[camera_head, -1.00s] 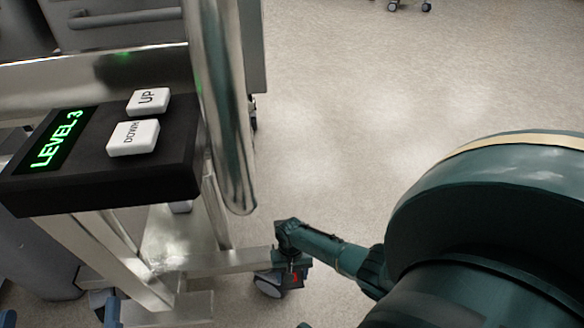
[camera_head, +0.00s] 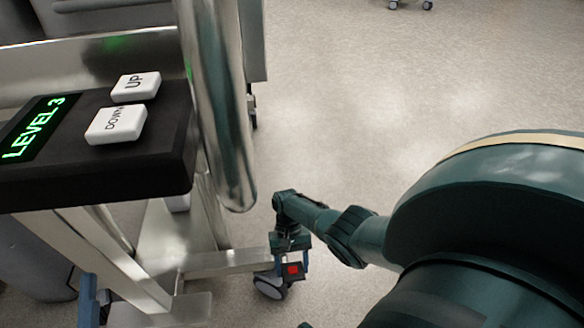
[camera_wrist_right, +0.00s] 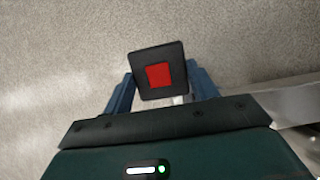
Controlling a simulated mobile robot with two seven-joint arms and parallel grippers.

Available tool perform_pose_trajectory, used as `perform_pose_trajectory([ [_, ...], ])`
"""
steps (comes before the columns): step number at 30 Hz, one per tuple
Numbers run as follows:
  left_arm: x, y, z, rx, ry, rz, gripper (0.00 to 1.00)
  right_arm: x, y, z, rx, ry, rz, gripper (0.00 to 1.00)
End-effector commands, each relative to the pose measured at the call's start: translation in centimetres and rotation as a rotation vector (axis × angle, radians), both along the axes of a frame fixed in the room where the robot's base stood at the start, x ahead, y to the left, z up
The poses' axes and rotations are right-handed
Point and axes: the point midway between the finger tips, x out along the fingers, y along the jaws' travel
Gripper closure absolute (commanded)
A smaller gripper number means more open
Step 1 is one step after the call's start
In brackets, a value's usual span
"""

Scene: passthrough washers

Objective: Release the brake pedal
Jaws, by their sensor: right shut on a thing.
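The brake pedal (camera_head: 292,271) is a small black plate with a red square, above a caster wheel (camera_head: 269,287) at the foot of the metal cart. It also shows in the right wrist view (camera_wrist_right: 174,52), slightly tilted. My right gripper (camera_head: 290,264) reaches down to it and is shut on the pedal. In the right wrist view, the blue fingers of that gripper (camera_wrist_right: 162,85) stand on either side of the plate, which partly covers their tips. A blue finger, apparently of my left gripper (camera_head: 88,300), shows at the lower left edge; its opening is hidden.
The cart's control box (camera_head: 95,150) reads LEVEL 3 and has white UP and DOWN buttons. A vertical metal post (camera_head: 218,100) stands between it and open floor (camera_head: 350,100). The cart's lower metal frame (camera_head: 225,262) runs beside the right gripper.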

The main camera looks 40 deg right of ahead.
Motion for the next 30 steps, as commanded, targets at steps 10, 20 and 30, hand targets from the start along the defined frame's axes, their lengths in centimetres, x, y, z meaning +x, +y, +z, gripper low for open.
perform_pose_trajectory([
  [10,0.0,0.0,-0.2,0.003,0.006,0.001,0.0,0.0,0.0,0.1,0.003,0.003,0.001,0.31],
  [20,0.0,0.0,-0.4,0.003,0.011,0.001,0.0,0.0,0.0,0.1,0.001,0.001,0.0,0.2],
  [30,-0.8,-0.4,-2.3,-0.007,0.174,0.001,0.0,1.9,-1.1,4.3,0.0,-0.003,-0.001,0.2],
])
